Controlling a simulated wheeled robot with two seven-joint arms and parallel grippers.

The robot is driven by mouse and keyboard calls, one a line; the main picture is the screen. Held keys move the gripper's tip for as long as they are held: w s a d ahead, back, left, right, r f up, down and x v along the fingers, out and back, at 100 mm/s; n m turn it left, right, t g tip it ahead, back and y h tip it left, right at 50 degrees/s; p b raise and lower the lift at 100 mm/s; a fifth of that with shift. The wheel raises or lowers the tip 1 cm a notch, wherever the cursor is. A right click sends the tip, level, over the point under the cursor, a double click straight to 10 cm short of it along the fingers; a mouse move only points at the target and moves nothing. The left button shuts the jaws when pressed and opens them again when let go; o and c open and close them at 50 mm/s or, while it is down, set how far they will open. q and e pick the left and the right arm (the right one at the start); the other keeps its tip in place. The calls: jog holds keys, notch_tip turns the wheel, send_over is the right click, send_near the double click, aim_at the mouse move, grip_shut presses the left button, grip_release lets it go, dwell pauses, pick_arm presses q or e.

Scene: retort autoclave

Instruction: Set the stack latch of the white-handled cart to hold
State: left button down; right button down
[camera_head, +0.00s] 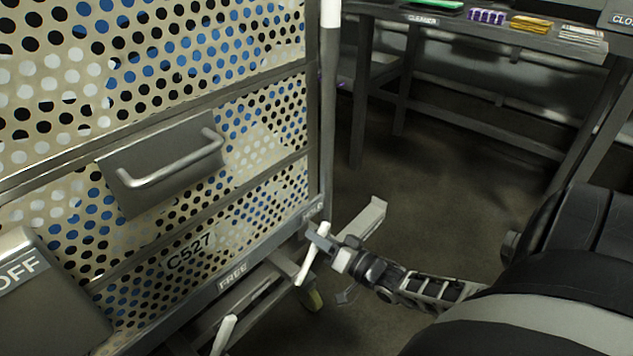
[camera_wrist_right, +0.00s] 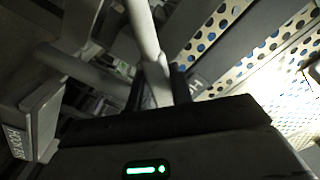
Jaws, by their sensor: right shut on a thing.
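The cart (camera_head: 190,150) with perforated panels marked C527 fills the left of the head view. A post with a white upper end (camera_head: 330,12) stands at its corner. A white latch lever (camera_head: 312,255) sticks out by the cart's lower corner, tilted. It also shows in the right wrist view (camera_wrist_right: 143,35). My right gripper (camera_head: 328,242) is shut on this lever, its fingers partly hidden by the lever and cart corner. A plate on the lower rail reads FREE (camera_head: 233,277). My left gripper is not in view.
A second white bar end (camera_head: 222,336) shows lower left. A grey box marked OFF (camera_head: 40,290) stands at the left edge. A bench (camera_head: 480,28) with coloured items is at the back right. The floor (camera_head: 420,190) between is clear.

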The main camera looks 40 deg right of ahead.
jog(key=c, duration=1.2)
grip_release()
jog(key=shift+d+f, duration=0.1)
jog(key=shift+c, duration=0.2)
pick_arm(q)
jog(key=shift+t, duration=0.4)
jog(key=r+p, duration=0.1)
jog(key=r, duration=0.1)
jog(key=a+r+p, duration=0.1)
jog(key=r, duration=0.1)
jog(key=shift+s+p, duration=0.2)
jog(key=shift+p, duration=0.15)
pick_arm(e)
jog(key=s+d, duration=0.1)
jog(key=s, duration=1.4)
jog(key=shift+s+d, duration=0.3)
jog(key=shift+s, duration=0.1)
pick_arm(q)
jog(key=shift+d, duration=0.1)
